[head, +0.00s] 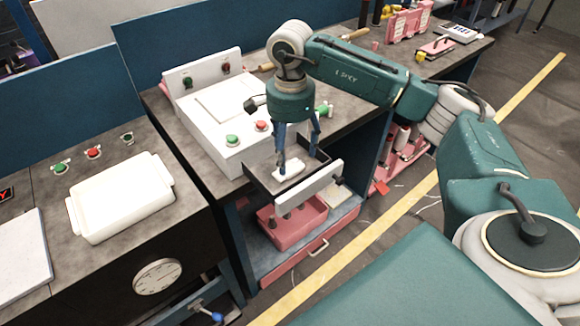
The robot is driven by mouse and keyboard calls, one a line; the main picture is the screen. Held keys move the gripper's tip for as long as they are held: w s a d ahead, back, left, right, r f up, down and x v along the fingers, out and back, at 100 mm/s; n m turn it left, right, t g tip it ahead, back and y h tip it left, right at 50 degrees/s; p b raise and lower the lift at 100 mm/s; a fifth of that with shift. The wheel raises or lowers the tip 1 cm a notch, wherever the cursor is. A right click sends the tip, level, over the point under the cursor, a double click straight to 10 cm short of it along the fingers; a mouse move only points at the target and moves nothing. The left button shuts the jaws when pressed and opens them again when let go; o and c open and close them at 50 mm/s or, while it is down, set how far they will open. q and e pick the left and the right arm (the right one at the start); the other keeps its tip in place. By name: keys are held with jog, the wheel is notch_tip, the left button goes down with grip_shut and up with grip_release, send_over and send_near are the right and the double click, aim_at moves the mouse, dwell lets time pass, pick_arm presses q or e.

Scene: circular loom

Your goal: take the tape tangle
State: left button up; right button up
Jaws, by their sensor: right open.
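A small white lump (291,169), which looks like the tape tangle, lies in a shallow dark tray (261,177) at the front edge of the white machine's bench. My right gripper (298,163) points down over the tray with its fingers spread. Its left finger is at the lump's left side and the right finger is apart from it, to the right. I cannot tell whether the left finger touches the lump. My left gripper is out of view.
The white machine (213,122) with green and red buttons stands behind the tray. A white bar (310,190) runs along the tray's front, above a pink bin (293,226). Floor with a yellow line lies to the right.

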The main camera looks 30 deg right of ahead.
aim_at(291, 170)
jog(key=shift+f, duration=0.35)
jog(key=f+p, duration=0.2)
jog(key=f, duration=0.2)
jog(key=shift+s+f, duration=0.15)
jog(key=shift+s, duration=0.05)
jog(key=shift+f, duration=0.2)
jog(key=shift+w, duration=0.1)
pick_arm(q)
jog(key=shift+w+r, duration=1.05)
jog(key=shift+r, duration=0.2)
pick_arm(e)
jog(key=c, duration=1.1)
